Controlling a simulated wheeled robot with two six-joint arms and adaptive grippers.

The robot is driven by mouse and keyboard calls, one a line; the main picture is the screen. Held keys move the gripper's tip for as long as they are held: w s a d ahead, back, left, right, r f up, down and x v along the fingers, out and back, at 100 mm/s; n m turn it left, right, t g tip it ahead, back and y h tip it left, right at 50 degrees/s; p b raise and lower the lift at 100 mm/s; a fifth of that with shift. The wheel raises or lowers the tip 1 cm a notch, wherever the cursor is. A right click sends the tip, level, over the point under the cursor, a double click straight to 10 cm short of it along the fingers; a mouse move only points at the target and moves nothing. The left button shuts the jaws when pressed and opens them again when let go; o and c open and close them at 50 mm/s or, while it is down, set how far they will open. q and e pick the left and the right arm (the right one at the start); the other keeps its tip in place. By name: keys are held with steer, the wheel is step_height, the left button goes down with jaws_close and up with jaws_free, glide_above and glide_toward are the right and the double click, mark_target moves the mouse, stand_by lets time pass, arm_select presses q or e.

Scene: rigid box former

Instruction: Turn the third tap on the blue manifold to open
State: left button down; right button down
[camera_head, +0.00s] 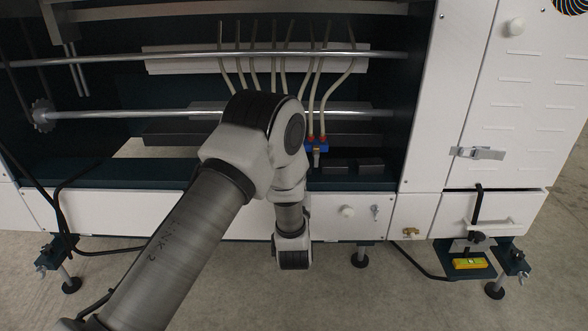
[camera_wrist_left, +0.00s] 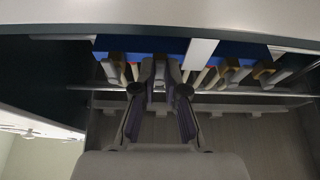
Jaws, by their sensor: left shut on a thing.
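The blue manifold (camera_wrist_left: 150,47) runs across the top of the left wrist view, partly covered by a white strip. Several taps with tan bodies and grey levers hang along it, such as one tap (camera_wrist_left: 265,72) at the right. My left gripper (camera_wrist_left: 160,92) is shut on the grey lever of a tap near the middle. I cannot tell the number of this tap in the row. In the head view a small end of the manifold (camera_head: 318,148) shows with red fittings. My left arm hides the rest of it and the left gripper. The right gripper is not in view.
Several pale hoses (camera_head: 284,75) run down to the manifold past a metal rail (camera_head: 210,57). A dark machine shelf and white panels (camera_head: 350,225) surround it. A white cabinet (camera_head: 520,100) stands at the right. A yellow level (camera_head: 470,263) sits low at the right.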

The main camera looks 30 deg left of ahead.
arm_select(q)
steer(key=c, duration=1.2)
jaws_free()
step_height(320, 180, up, 10)
steer(key=shift+f, duration=0.1)
